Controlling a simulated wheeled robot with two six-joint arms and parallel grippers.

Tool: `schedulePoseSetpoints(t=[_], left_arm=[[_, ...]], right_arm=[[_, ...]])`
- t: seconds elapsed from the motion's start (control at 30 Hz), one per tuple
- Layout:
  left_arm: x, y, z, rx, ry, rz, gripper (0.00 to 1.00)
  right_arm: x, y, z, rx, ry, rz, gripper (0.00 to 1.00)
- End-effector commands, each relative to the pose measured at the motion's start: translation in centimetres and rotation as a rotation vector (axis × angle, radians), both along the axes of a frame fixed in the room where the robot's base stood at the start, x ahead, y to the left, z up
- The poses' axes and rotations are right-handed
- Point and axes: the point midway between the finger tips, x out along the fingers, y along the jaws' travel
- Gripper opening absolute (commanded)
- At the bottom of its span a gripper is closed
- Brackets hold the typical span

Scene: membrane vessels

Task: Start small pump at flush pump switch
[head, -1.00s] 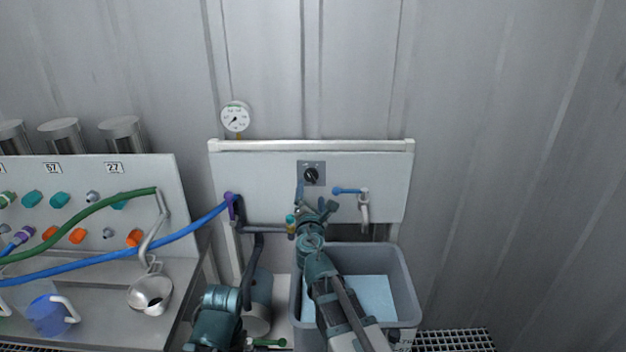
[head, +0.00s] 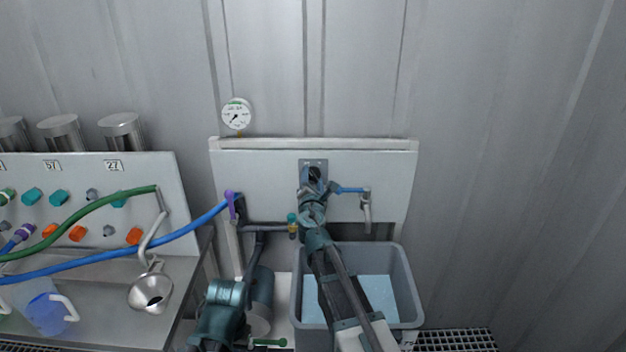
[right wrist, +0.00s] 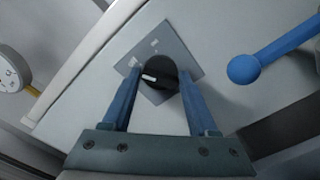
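The flush pump switch is a black rotary knob (head: 314,173) with a white mark on a grey square plate (head: 305,164), mounted on the white wall panel. In the right wrist view the knob (right wrist: 158,77) sits between the fingertips of my right gripper (right wrist: 160,82). The blue fingers are spread, one on each side of the knob; whether they touch it I cannot tell. In the head view my right gripper (head: 314,187) is at the lower part of the plate and hides part of it. My left gripper is not in view.
A tap with a blue lever (head: 350,190) is close to the right of my gripper. A grey tub (head: 408,285) stands below. A pressure gauge (head: 237,114) is above the panel. A blue hose (head: 190,230) runs left to the bench.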

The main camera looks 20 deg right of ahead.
Motion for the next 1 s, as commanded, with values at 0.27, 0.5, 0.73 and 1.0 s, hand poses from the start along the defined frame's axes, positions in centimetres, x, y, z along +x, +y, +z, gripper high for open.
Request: schedulePoseSetpoints(t=[0.27, 0.5, 0.73, 1.0], left_arm=[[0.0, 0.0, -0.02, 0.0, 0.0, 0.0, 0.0], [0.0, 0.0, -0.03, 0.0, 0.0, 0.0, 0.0], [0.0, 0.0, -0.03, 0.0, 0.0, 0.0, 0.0], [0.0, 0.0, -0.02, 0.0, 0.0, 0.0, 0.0]], right_arm=[[-0.07, -0.08, -0.03, 0.001, 0.0, -0.003, 0.04], [-0.09, -0.1, -0.04, 0.047, -0.013, -0.003, 0.04], [-0.1, -0.1, -0.04, 0.196, -0.056, -0.003, 0.04], [-0.13, -0.08, -0.03, 0.441, -0.127, -0.003, 0.04]])
